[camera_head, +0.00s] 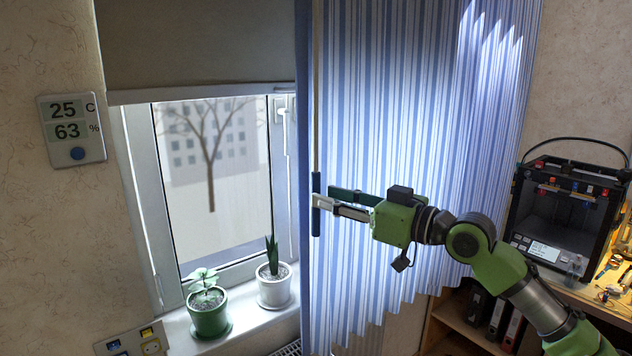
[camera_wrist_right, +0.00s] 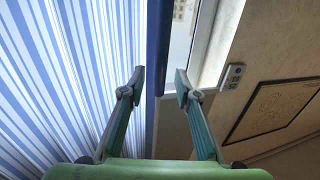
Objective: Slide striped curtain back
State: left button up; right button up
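The blue-and-white striped curtain (camera_head: 420,110) hangs in folds to the right of the window, leaving the window glass uncovered. Its solid blue leading edge (camera_head: 304,120) hangs along the window's right side. My right gripper (camera_head: 320,203) is at this edge, at about mid-height of the window. In the right wrist view, my right gripper (camera_wrist_right: 158,88) has its fingers apart, with the dark blue edge (camera_wrist_right: 158,45) between the fingertips. A gap shows on both sides, so it is not clamped. The striped cloth (camera_wrist_right: 70,80) lies left there. My left gripper is not in view.
A green pot plant (camera_head: 208,315) and a white pot plant (camera_head: 273,290) stand on the windowsill. A rolled shade (camera_head: 200,45) covers the window top. A 3D printer (camera_head: 565,215) on a shelf unit stands right of the curtain, near my right arm.

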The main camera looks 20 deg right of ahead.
jog(key=shift+p+x, duration=0.65)
jog(key=shift+x, duration=1.45)
jog(key=shift+c, duration=0.4)
grip_shut()
jog(key=shift+d, duration=0.1)
